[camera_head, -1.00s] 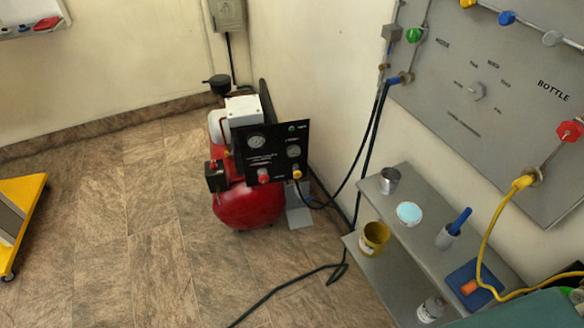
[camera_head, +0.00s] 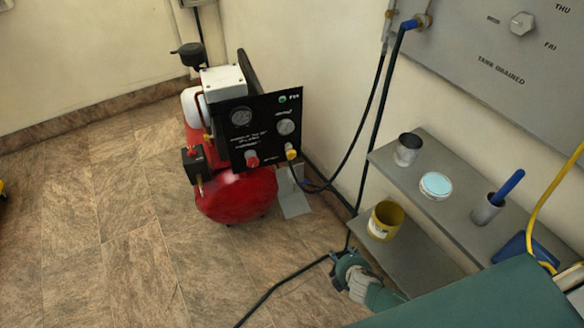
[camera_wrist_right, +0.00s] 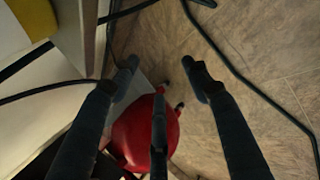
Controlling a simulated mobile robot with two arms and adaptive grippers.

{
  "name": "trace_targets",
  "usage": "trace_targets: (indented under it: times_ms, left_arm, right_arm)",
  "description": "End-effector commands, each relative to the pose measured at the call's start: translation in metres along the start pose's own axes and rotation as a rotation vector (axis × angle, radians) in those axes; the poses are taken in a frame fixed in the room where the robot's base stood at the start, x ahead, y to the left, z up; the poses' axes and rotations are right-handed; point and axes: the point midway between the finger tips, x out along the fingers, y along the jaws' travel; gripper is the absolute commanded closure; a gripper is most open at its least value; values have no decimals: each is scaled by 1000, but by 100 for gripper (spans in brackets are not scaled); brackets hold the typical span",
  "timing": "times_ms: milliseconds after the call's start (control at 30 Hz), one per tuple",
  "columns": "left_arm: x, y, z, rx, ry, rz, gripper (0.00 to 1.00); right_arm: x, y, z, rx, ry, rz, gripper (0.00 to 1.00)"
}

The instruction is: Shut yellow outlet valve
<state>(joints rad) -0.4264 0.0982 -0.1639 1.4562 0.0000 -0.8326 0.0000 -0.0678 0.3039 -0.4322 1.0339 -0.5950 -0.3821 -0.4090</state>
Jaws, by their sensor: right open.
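The yellow outlet valve (camera_head: 291,154) is a small yellow knob at the lower right of the black panel (camera_head: 236,144) on the red compressor (camera_head: 238,198). A red knob (camera_head: 252,160) sits to its left. I cannot tell the valve's turn position. My right gripper (camera_head: 343,268) is low in front of the shelf, to the right of and below the panel, apart from the valve. In the right wrist view its dark fingers (camera_wrist_right: 162,80) are spread and empty, with the red tank (camera_wrist_right: 143,138) visible behind them. The valve is not discernible there. My left gripper is not in view.
A grey shelf (camera_head: 447,222) with a metal cup (camera_head: 407,149), a yellow tin (camera_head: 384,220) and other items stands to the right. A dark hose (camera_head: 285,283) runs along the floor and up the wall.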

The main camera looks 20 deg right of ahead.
Motion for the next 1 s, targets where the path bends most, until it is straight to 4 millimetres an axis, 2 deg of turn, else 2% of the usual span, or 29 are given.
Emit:
trace_targets:
  times_ms: [33, 167, 200, 300, 400, 533, 700, 933, 1000]
  left_arm:
    - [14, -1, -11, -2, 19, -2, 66]
    - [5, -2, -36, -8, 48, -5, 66]
    - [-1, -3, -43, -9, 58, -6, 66]
    - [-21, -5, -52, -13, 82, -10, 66]
    - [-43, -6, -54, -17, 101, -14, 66]
    - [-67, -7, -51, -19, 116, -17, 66]
    - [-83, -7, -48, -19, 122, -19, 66]
    - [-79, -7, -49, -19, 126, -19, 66]
    - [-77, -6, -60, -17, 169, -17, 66]
  right_arm:
    - [26, 23, -4, -106, -2, 75, 52]
    - [47, 103, -18, -436, -43, 285, 52]
    - [50, 130, -26, -544, -68, 360, 52]
    - [43, 189, -46, -799, -153, 542, 52]
    - [24, 232, -65, -996, -249, 694, 52]
    - [-2, 265, -84, -1157, -353, 828, 52]
    - [-18, 283, -93, -1230, -411, 892, 52]
    - [-1, 308, -99, -1229, -414, 893, 52]
    - [9, 319, -101, -1229, -414, 892, 52]
